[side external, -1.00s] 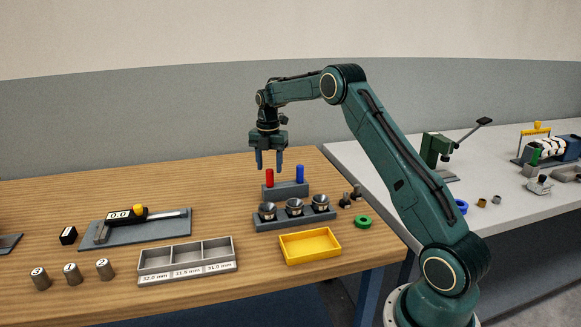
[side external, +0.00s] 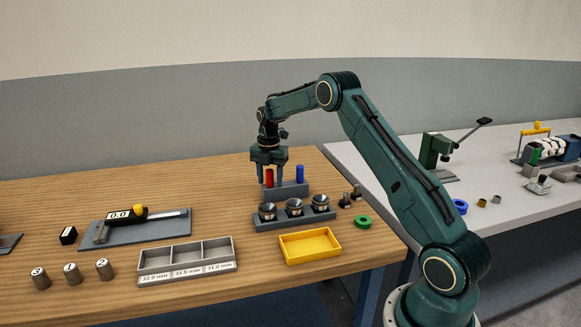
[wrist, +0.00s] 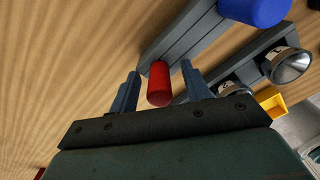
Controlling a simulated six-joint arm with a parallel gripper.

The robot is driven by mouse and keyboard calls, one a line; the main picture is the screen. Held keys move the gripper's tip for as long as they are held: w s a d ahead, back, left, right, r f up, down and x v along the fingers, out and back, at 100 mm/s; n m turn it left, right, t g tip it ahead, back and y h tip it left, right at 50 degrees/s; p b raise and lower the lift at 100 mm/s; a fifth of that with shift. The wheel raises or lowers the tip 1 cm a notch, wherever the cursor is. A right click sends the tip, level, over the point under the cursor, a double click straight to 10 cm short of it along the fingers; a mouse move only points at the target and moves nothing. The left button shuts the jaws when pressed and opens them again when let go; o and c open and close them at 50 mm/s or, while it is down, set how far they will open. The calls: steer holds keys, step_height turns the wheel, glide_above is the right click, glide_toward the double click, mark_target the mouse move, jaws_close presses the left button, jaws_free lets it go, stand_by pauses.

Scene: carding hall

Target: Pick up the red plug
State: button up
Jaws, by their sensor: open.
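The red plug (side external: 269,178) stands upright in a grey block (side external: 288,190) on the wooden table. My gripper (side external: 270,183) is lowered over it, with its fingers open on either side of the plug. In the wrist view the red plug (wrist: 159,84) shows between the two blue-grey fingertips of my gripper (wrist: 162,84), with a gap visible on each side. A blue plug (side external: 300,174) stands in the same block to the right, and it also shows in the wrist view (wrist: 255,8).
A grey holder (side external: 295,220) with several metal cups is in front of the block. A yellow tray (side external: 310,258), a green ring (side external: 363,222) and a three-part grey tray (side external: 187,277) lie nearer the front. Bare tabletop lies left of the block.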

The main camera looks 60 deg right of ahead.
jaws_close()
steer(key=shift+r, duration=0.15)
step_height(320, 180, up, 20)
stand_by(0.8)
steer(key=shift+r, duration=0.1)
stand_by(0.7)
steer(key=shift+r, duration=2.25)
steer(key=shift+f, duration=0.1)
